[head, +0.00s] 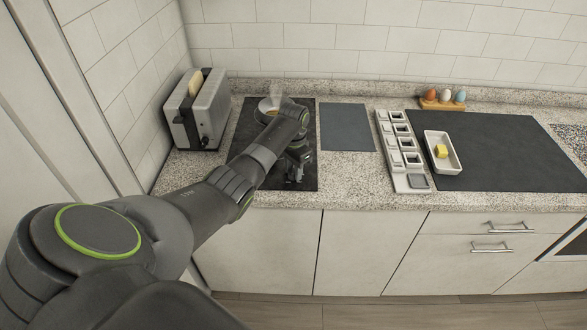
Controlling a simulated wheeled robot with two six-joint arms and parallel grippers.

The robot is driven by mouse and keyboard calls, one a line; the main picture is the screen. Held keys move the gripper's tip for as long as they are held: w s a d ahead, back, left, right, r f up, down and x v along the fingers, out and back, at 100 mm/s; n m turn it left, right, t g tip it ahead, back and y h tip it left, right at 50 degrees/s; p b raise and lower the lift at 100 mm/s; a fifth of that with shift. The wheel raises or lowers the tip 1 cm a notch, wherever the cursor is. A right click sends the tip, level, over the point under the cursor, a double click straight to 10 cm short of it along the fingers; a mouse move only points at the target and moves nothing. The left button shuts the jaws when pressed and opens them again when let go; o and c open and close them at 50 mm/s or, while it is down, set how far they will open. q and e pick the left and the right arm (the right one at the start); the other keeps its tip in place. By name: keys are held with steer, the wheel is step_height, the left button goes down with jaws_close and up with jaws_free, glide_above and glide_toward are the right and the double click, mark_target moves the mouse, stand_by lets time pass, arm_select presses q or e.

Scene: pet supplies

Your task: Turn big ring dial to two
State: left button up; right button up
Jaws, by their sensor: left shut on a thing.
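The black cooktop (246,150) lies on the speckled counter at the left. A small pan (266,108) with something yellowish in it stands at its back, with faint steam above and my arm partly in front. My left arm reaches over the cooktop. My left gripper (294,174) points down at the cooktop's front right part and is shut on a dial there. The dial itself is hidden by the gripper, and its setting cannot be read. My right gripper is not in view.
A toaster (198,112) with bread stands left of the cooktop. A grey mat (347,128) lies to its right. Further right are a white rack (418,183) of square pieces, a white dish (454,165) with a yellow block, and an egg holder (441,105).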

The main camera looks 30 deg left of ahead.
arm_select(q)
steer(key=shift+r+m+p, duration=0.15)
steer(key=shift+m+p, duration=0.35)
steer(key=shift+m, duration=0.7)
steer(key=m+p, duration=0.1)
steer(key=m, duration=0.2)
steer(key=shift+m, duration=0.3)
steer(key=m, duration=0.3)
steer(key=shift+m, duration=0.4)
steer(key=m, duration=0.3)
steer(key=shift+w+m+p, duration=0.1)
steer(key=shift+m+p, duration=0.2)
steer(key=m, duration=0.3)
steer(key=shift+m, duration=0.3)
steer(key=m, duration=0.3)
steer(key=shift+m, duration=0.3)
steer(key=m, duration=0.6)
steer(key=shift+m+b, duration=0.3)
